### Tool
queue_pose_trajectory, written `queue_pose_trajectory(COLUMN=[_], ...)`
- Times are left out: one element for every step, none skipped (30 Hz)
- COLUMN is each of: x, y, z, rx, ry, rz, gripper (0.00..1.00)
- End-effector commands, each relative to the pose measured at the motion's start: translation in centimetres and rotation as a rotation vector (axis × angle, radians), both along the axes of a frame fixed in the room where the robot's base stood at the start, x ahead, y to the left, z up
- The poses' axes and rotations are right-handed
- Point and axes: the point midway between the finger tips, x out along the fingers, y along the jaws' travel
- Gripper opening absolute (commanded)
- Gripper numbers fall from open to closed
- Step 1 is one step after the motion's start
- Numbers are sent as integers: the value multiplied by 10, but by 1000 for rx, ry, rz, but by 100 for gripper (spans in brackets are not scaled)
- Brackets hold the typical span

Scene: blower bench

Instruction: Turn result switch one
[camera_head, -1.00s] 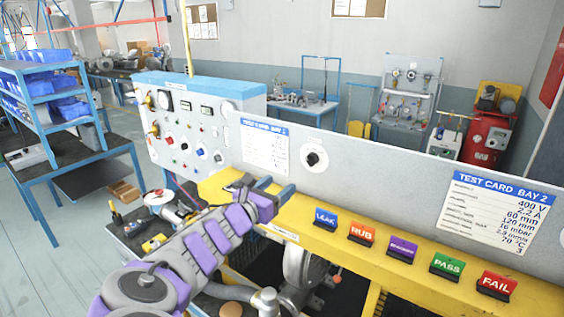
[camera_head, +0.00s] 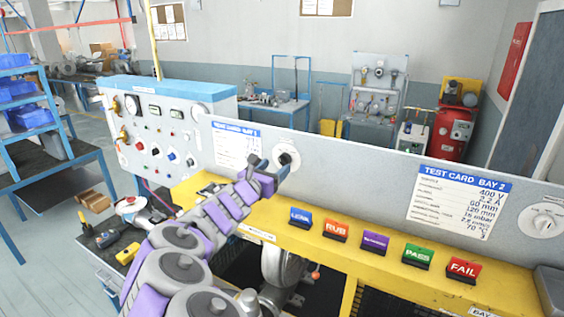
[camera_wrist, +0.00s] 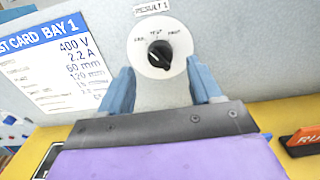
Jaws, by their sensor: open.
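In the head view the switch (camera_head: 287,158) sits just right of the bay 1 test card. My gripper (camera_wrist: 160,85) is open and empty, its two blue fingers apart below and to either side of the dial. In the head view my gripper (camera_head: 268,166) is close to the switch, at its lower left. I cannot tell whether a finger touches the panel.
The bay 1 test card (camera_head: 237,145) is left of the switch. A yellow ledge (camera_head: 330,258) below carries several coloured signs, including LEAK (camera_head: 300,217) and RUB (camera_head: 336,230). A second dial (camera_head: 543,221) is at the far right.

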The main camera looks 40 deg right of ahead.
Motion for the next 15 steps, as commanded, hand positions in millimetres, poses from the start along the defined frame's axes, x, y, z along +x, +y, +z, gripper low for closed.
queue_pose_trajectory(x=[2,4,6,7,9,11,13,14,15,16,16,17,17,17,18], y=[-8,-12,-18,-21,-26,-31,-34,-37,-40,-43,-46,-48,-50,-51,-51], z=[0,-1,-1,-1,-2,-2,-2,-2,-2,-2,-2,-2,-2,-2,-2], rx=[2,2,1,2,4,5,4,4,4,4,4,4,4,4,4], ry=[1,1,2,2,2,2,2,2,2,1,1,2,2,2,2], rz=[-3,-3,-4,-3,-3,-2,-1,-1,-1,-1,-2,-2,-2,-2,-1], gripper=[64,64,64,64,64,64,64,64,64,64,64,64,64,64,64])
